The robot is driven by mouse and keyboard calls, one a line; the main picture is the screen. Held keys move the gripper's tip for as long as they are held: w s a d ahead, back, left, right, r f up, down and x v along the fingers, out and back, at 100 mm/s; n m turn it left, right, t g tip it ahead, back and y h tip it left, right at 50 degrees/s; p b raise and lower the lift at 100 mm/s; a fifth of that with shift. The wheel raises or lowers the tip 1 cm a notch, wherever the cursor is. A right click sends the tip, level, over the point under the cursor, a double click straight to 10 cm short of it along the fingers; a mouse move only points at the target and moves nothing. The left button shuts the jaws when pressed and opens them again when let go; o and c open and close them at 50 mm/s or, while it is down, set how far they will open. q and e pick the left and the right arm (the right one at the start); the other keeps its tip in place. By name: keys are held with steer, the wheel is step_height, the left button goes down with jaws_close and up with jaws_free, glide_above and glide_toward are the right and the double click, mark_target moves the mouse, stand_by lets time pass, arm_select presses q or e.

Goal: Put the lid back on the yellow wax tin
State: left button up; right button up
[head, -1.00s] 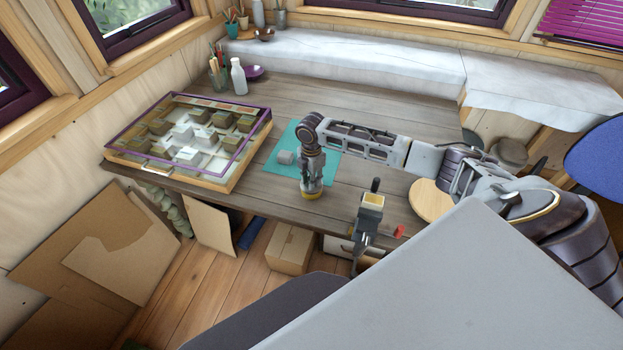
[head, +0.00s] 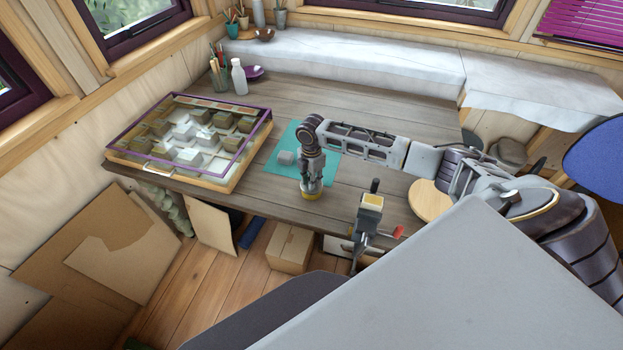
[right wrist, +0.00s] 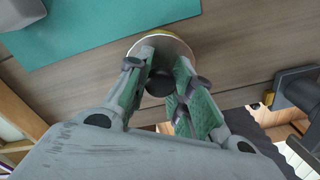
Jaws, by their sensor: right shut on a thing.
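A yellow rim, seemingly of the wax tin (right wrist: 141,41), shows along the lid's far edge. In the head view the yellow tin (head: 312,196) shows as a band right under the gripper. The fingers hide much of the lid, and I cannot tell whether it sits fully down. My left gripper is not in view.
A vise (head: 367,217) is at the table's front edge, to the right. A glass-topped display case (head: 230,178) fills the table's left. The table behind is mostly clear.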

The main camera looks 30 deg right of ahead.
steer(key=p, duration=0.2)
steer(key=shift+f+p, duration=0.15)
steer(key=shift+p, duration=0.15)
stand_by(3.6)
stand_by(0.3)
steer(key=o, duration=1.5)
steer(key=shift+c, duration=0.2)
steer(key=shift+r+p, duration=1.2)
steer(key=shift+r, duration=2.3)
